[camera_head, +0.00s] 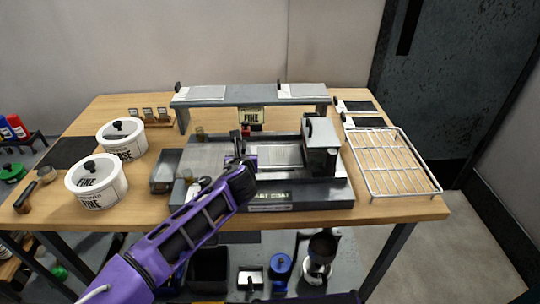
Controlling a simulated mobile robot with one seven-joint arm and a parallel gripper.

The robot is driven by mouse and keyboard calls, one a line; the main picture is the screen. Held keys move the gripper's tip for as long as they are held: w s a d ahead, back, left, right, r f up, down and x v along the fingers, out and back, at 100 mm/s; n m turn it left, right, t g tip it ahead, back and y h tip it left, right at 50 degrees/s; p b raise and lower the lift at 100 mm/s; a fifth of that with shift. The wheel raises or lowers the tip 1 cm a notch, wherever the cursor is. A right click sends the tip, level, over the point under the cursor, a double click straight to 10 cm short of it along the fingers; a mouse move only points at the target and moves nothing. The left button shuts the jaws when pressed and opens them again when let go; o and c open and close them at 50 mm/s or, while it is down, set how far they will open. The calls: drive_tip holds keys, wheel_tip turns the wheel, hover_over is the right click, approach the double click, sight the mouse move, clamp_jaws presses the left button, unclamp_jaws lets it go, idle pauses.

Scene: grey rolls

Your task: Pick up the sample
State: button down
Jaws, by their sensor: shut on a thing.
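My purple and black arm reaches in from the lower left. My gripper (236,162) is over the left part of the grey coating machine (205,154), whose front plate reads "AST COAT". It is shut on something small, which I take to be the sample. My gripper and wrist mostly hide it, so its shape and colour are not clear. I cannot tell whether it touches the machine's bed or is lifted off it. A pale flat plate (280,155) lies on the bed just right of my gripper.
A grey shelf (250,96) spans the table behind the machine. Two white lidded pots (97,186) (124,143) stand at the left. A wire rack (393,163) lies at the right. A dark block (320,150) rises at the machine's right end. Bare wood (130,207) shows at front left.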

drive_tip(key=shift+r, duration=0.1)
wheel_tip(320, 180, up, 18)
drive_tip(key=p, duration=0.4)
drive_tip(key=shift+p, duration=0.4)
